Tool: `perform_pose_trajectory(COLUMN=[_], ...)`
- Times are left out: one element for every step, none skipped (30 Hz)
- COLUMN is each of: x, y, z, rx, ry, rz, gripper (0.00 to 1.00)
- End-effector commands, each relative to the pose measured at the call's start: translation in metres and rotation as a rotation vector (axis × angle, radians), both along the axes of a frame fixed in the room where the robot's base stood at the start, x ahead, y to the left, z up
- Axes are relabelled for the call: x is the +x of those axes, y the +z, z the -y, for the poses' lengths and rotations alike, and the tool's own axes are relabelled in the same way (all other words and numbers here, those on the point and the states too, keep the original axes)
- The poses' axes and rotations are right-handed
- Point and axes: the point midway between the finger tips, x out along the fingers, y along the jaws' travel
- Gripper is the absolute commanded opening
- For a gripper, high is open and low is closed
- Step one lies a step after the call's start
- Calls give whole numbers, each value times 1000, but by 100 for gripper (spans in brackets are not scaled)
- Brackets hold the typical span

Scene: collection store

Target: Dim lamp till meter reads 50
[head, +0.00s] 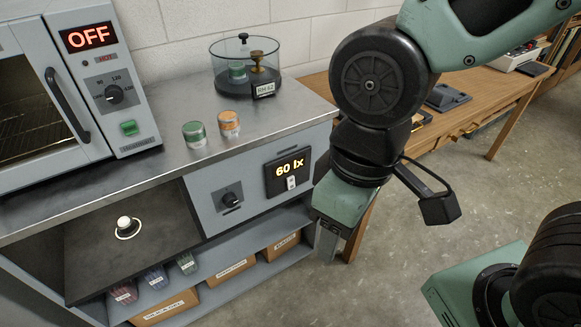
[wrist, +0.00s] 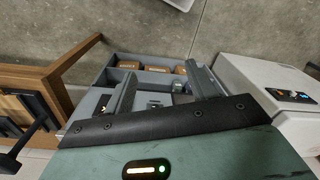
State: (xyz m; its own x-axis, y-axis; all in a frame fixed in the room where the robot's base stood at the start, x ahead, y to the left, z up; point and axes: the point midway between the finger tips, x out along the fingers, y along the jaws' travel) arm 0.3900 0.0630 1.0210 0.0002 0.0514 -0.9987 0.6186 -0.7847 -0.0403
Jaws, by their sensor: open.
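The meter (head: 288,173) is a dark display on the grey cabinet front and reads 60 lx. A dark round knob (head: 231,199) sits to its left on the same panel. A small white dome with a pale ring (head: 126,225) is on the dark board in the open bay at left; I cannot tell whether it is the lamp. My gripper (head: 328,240) is right of the meter, apart from it and the knob, and its fingertips are hard to make out there. In the wrist view my gripper (wrist: 165,88) shows two spread fingers with nothing held, the cabinet beyond them.
An oven (head: 125,75) showing OFF stands on the steel counter (head: 175,158). Two tins (head: 212,128) and a clear round case (head: 245,65) are also on it. Cardboard boxes (head: 230,270) fill the lower shelf. A wooden table (head: 465,95) stands behind my arm. Floor at right is bare.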

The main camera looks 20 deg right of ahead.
Motion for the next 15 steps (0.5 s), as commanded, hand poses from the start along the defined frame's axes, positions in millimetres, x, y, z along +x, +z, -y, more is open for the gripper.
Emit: perform_pose_trajectory(x=[0,0,0,0,0,0,0,0,0,0,0,1,2,4,7], y=[0,0,0,0,0,0,0,0,0,0,-1,-3,-7,-11,-19], z=[0,0,0,0,0,0,0,0,0,0,0,-2,-4,-8,-14], rx=[0,0,0,0,0,0,0,0,0,0,1,7,14,26,47], ry=[0,0,0,0,0,0,0,0,0,0,0,-2,-4,-8,-14], rz=[0,0,0,0,0,0,0,0,0,0,0,2,5,10,21], gripper=[57,57,57,57,57,57,57,57,57,56,56,56,56,56,56])
